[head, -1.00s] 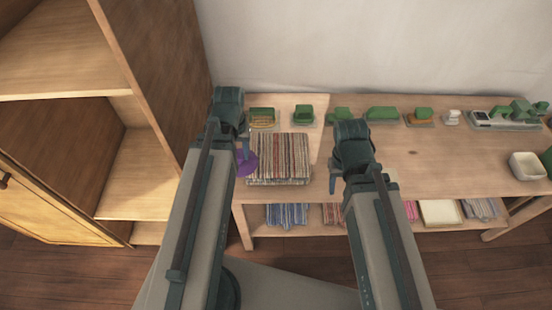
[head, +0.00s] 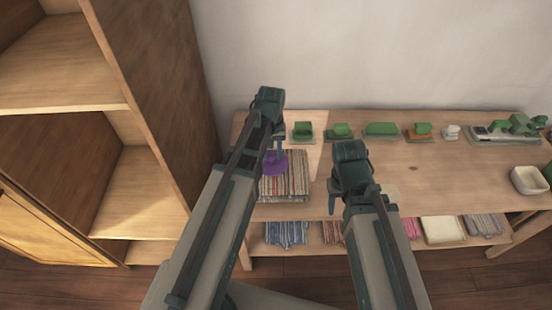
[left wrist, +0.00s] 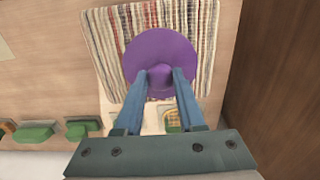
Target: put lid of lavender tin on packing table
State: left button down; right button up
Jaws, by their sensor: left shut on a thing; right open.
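The purple lid (head: 274,163) is held in my left gripper (head: 278,147), over the left part of a striped rug stack (head: 292,180) on the packing table (head: 440,165). In the left wrist view the round lid (left wrist: 160,45) has its knob between the two blue fingers, and the striped stack (left wrist: 205,30) shows behind it. I cannot tell the gap between lid and stack. My right gripper (head: 335,198) is open and empty, above the table's front edge. The tin's body is not visible.
Green-topped items (head: 382,129) line the table's back edge. A white bowl (head: 529,180) stands at the right. Folded textiles (head: 287,233) lie on the lower shelf. A tall wooden shelf unit (head: 150,195) stands left. The table's middle right is mostly clear.

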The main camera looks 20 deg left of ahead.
pick_arm(q)
jog(key=shift+w+d, duration=0.2)
jog(key=shift+w, duration=0.05)
jog(key=f+b, duration=0.3)
jog(key=shift+w+d+f+b, duration=0.3)
jog(key=shift+w+f+b, duration=0.05)
jog(key=shift+w, duration=0.05)
jog(key=shift+f, duration=0.1)
jog(key=shift+f, duration=0.15)
jog(key=c, duration=0.5)
grip_release()
jog(key=shift+r, duration=0.25)
